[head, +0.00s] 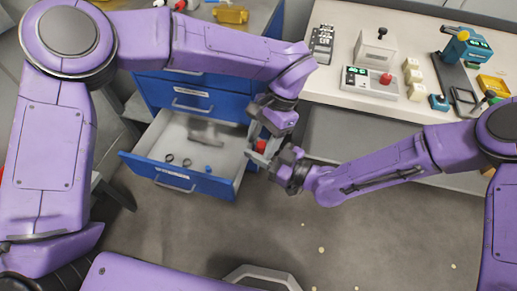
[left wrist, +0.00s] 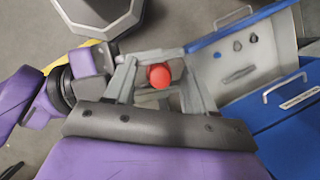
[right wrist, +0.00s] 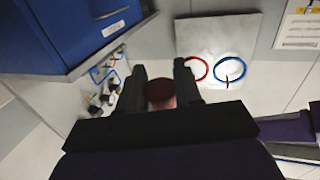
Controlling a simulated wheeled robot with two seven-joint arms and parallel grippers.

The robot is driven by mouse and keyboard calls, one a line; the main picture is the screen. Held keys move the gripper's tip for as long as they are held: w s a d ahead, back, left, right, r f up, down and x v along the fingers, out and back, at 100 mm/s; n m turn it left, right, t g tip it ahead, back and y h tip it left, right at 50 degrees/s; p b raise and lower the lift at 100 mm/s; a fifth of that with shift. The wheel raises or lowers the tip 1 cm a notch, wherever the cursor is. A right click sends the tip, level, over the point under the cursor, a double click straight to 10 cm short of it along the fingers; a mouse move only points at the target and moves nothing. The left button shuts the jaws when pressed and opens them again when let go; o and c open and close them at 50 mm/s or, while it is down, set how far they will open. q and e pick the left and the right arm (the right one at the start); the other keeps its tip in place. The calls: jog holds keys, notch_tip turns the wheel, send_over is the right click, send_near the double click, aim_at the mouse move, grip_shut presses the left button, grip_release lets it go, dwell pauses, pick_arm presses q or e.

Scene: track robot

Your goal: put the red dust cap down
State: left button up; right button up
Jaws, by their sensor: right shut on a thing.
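The red dust cap (head: 261,146) is small and round and sits between my two grippers, above the right edge of the open drawer in the head view. My right gripper (right wrist: 160,88) is shut on it; the cap looks dark red between its fingers in the right wrist view (right wrist: 160,93). My left gripper (left wrist: 161,84) is open, its fingers spread on either side of the red cap (left wrist: 159,76) with gaps showing. Both grippers overlap in the head view, and parts of the cap are hidden.
A blue cabinet (head: 205,101) has an open drawer (head: 220,186) holding small dark rings, a blue piece and a grey item. A white bench at the right carries a control box (head: 370,82) and a teal device (head: 467,47). Open floor (head: 330,235) lies in front.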

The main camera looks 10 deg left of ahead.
pick_arm(q)
jog(key=v, duration=1.2)
jog(key=w+a+f+m+t+y, duration=0.15)
jog(key=a+f+m+y, duration=0.45)
jog(key=a+f+m, duration=0.7)
jog(key=a+f+m+t+y, duration=0.3)
jog(key=a+f+m+y, duration=0.4)
jog(key=a, duration=1)
jog(key=s+f+m+t+h, duration=0.35)
jog(key=f+m, duration=0.35)
jog(key=m, duration=0.5)
jog(key=s+f+m+t+h, duration=0.3)
jog(key=s+f+m, duration=0.25)
jog(key=m, duration=0.55)
jog(key=s+d+f+m+g+h, duration=0.1)
jog(key=s+f+m+g+h, duration=0.1)
jog(key=s+m, duration=0.5)
jog(key=s+d+f+m+g+h, duration=0.2)
jog(key=s+f+m+h, duration=0.2)
jog(key=s+m, duration=0.3)
jog(key=s, duration=0.4)
jog(key=shift+d+f, duration=0.2)
jog(key=shift+f, duration=0.15)
